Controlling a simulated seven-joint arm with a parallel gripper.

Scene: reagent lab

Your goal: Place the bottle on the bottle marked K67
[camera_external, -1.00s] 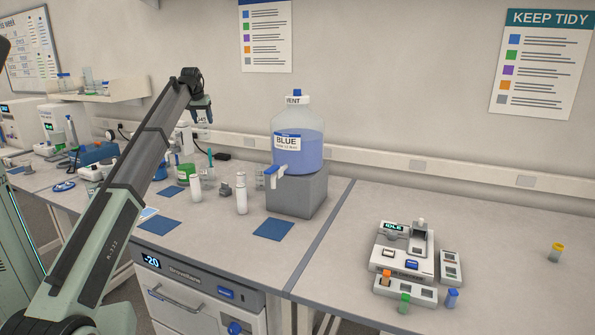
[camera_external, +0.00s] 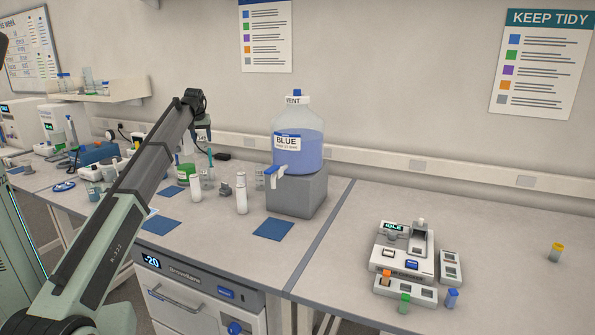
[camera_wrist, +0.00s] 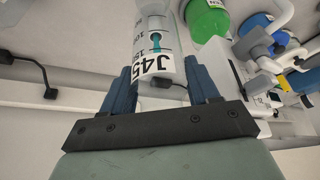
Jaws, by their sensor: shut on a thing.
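A clear bottle with a graduated scale and a label reading J45 (camera_wrist: 152,62) is between the blue fingers of my gripper (camera_wrist: 163,82) in the wrist view. My gripper is shut on it. In the external view my gripper (camera_external: 203,126) is above the back of the left bench, with the J45 label (camera_external: 203,136) just showing at it. No K67 marking is readable in either view, so I cannot tell which bottle carries it. A green-filled bottle (camera_external: 185,171) stands on the bench below, partly behind my arm; a green bottle also shows in the wrist view (camera_wrist: 207,20).
Two white bottles (camera_external: 241,197) (camera_external: 196,187) stand on the left bench. A large blue carboy (camera_external: 298,140) sits on a grey block (camera_external: 297,192) to the right. A pen-like teal item (camera_external: 210,158) stands upright near my gripper. The right bench has wide free room.

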